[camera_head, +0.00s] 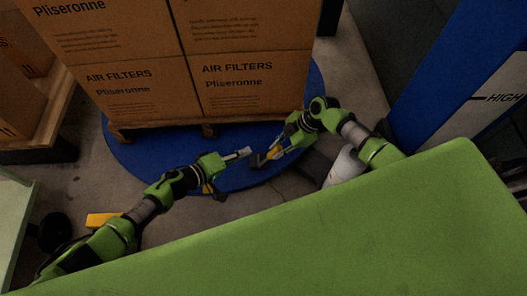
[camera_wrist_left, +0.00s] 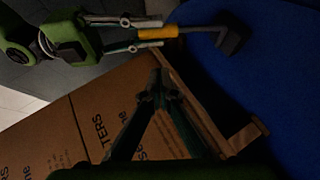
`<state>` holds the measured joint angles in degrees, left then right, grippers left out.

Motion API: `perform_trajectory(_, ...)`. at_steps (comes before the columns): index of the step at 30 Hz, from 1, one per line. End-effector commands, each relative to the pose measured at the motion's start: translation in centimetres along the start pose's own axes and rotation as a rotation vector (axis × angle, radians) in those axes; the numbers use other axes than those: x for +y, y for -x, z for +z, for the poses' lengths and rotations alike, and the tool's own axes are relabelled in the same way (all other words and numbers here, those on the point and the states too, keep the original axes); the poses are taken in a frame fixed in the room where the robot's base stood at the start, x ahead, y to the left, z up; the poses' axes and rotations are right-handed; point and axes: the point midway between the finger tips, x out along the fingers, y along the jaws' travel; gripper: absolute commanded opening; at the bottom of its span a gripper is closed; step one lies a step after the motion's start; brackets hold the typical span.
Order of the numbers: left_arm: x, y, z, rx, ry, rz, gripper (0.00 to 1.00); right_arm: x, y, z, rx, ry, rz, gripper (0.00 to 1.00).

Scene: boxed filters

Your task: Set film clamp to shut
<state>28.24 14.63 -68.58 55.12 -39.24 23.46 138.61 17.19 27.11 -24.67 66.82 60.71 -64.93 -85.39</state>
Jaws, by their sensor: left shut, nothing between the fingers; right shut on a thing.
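My right gripper (camera_head: 281,148) is shut on a yellow-handled piece (camera_head: 272,153) with a dark head, over the blue round base in front of the pallet. The left wrist view shows this piece (camera_wrist_left: 158,31) between the right gripper's fingers (camera_wrist_left: 143,33), its dark head (camera_wrist_left: 235,38) sticking out to the right. Whether it is the film clamp or part of it, I cannot tell. My left gripper (camera_head: 243,153) points right, just left of that dark head, apart from it. In its wrist view the left fingers (camera_wrist_left: 157,85) meet at the tips with nothing between.
Stacked air filter boxes (camera_head: 238,88) stand on a wooden pallet (camera_head: 208,130) above the blue base (camera_head: 135,160). A blue panel marked HIGH (camera_head: 455,65) stands at the right. A yellow object (camera_head: 103,219) lies at lower left. A large green surface (camera_head: 330,235) fills the foreground.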

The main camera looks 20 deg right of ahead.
Motion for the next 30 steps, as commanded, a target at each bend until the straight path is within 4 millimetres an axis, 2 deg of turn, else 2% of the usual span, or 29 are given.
perform_trajectory(3, 0.1, -1.9, 0.0, 0.001, 0.003, 0.001, 0.00, -0.2, -0.1, 0.0, 0.001, 0.000, -0.004, 0.00)
perform_trajectory(10, 0.1, -4.6, 0.0, 0.000, 0.002, 0.001, 0.00, -0.2, -0.1, 0.0, 0.001, 0.000, -0.004, 0.00)
perform_trajectory(15, 0.1, -6.3, 1.9, 0.000, 0.003, 0.001, 0.00, -0.2, -0.1, 0.0, 0.000, 0.000, -0.004, 0.00)
perform_trajectory(21, 0.0, -7.1, 2.7, 0.000, 0.000, 0.000, 0.00, -0.2, -0.1, 0.0, 0.000, 0.000, -0.004, 0.00)
perform_trajectory(30, 0.0, -7.2, 2.8, 0.000, -0.001, 0.001, 0.00, -0.2, -0.1, 0.0, 0.000, 0.000, -0.004, 0.00)
